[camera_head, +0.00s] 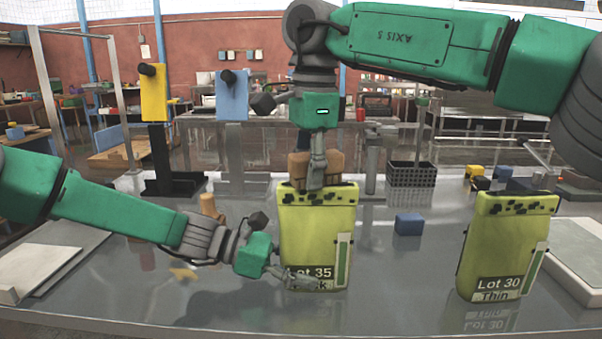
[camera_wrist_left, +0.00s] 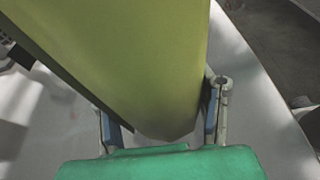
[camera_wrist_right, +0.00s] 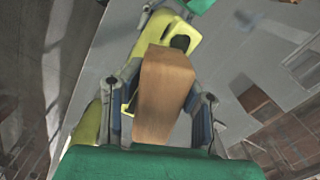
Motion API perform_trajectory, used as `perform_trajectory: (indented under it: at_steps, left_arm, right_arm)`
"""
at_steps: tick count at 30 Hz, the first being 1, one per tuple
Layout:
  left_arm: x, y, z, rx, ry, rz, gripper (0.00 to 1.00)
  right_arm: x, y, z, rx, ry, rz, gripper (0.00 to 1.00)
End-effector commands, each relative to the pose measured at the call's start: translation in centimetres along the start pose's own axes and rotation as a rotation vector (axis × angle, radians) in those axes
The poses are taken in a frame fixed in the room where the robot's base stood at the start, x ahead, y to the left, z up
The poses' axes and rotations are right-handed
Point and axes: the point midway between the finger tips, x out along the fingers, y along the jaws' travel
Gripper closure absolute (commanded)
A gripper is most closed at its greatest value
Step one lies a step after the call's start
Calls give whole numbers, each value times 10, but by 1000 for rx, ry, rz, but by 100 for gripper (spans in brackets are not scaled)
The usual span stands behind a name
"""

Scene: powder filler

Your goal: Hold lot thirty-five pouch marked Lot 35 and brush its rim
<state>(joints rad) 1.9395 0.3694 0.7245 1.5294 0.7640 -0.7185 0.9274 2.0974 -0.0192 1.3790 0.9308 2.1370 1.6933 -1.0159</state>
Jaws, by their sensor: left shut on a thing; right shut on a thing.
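The yellow-green Lot 35 pouch (camera_head: 317,225) stands upright on the table in the head view, with dark specks along its top rim. My left gripper (camera_head: 300,278) is shut on its lower part, partly covering the label. The pouch also fills the middle of the left wrist view (camera_wrist_left: 130,60) between the fingers. My right gripper (camera_head: 317,170) is above the rim, shut on a brown wooden block-like brush (camera_head: 302,166). The brush also shows between the fingers in the right wrist view (camera_wrist_right: 163,95). Its underside is hidden; it appears at the rim, but contact cannot be told.
A similar Lot 30 pouch (camera_head: 507,245) with a specked rim stands at the right. A blue block (camera_head: 408,224) lies between the pouches. A black basket (camera_head: 411,174) and yellow and blue stands (camera_head: 154,95) are behind. A pale tray (camera_head: 35,270) lies at left.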

Motion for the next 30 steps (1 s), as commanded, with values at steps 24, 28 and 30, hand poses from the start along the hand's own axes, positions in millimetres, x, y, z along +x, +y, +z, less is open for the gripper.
perform_trajectory:
  at_steps: [24, 28, 30]
  left_arm:
    - [0, 0, 0, 0, 1, 1, 65]
    - [0, 0, 0, 0, 1, 1, 65]
    - [0, 0, 0, 0, 1, 1, 65]
  right_arm:
    - [-1, 6, -15, 1, -1, -1, 100]
    - [-1, 8, -20, 0, -1, 0, 100]
    - [0, 8, -22, 0, -1, 0, 100]
